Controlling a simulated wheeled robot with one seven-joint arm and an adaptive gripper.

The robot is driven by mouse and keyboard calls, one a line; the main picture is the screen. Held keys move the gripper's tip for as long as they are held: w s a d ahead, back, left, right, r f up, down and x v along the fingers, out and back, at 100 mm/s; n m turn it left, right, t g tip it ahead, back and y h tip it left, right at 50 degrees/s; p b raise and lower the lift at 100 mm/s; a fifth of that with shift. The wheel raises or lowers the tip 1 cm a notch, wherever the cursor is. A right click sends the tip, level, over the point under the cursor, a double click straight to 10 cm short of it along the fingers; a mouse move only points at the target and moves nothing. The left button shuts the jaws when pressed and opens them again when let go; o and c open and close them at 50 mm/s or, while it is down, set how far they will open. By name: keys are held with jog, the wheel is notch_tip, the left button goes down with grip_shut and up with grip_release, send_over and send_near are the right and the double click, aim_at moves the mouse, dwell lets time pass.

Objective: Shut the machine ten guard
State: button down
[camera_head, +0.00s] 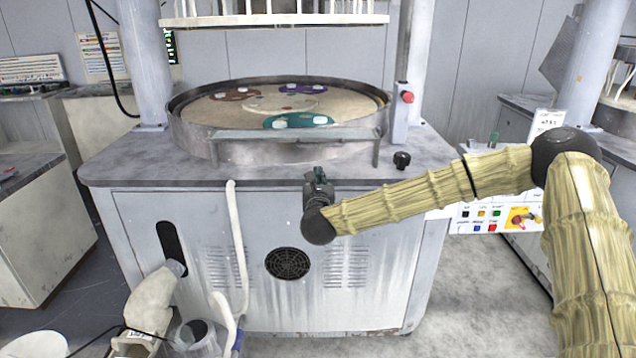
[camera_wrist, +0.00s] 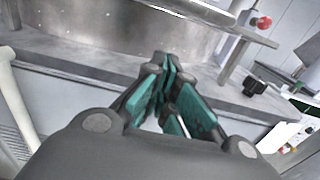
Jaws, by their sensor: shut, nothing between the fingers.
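A polishing machine stands in front of me, with a round platen (camera_head: 340,103) in a metal basin on its grey top. A white barred frame (camera_head: 275,19), apparently the raised guard, hangs above the platen; its upper part is out of view. A flat metal rail (camera_head: 295,134) on legs runs along the basin's front and also shows in the wrist view (camera_wrist: 210,14). My gripper (camera_head: 318,174) is shut and empty in front of the machine's front edge, below the rail. In the wrist view its teal fingers (camera_wrist: 165,80) meet, apart from the rail. No machine number is readable.
A red button (camera_head: 407,97) is on the right post, and a black knob (camera_head: 402,160) stands on the top's right corner. A white hose (camera_head: 237,250) hangs down the front. Floor (camera_head: 470,290) is clear right of the machine.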

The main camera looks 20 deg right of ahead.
jog(key=w+r+p, duration=0.1)
jog(key=r, duration=0.1)
jog(key=w+d+r+p, duration=0.1)
jog(key=w, duration=0.1)
jog(key=shift+w+r, duration=0.2)
jog(key=shift+r, duration=0.2)
jog(key=shift+a+r, duration=0.1)
jog(key=shift+r, duration=0.1)
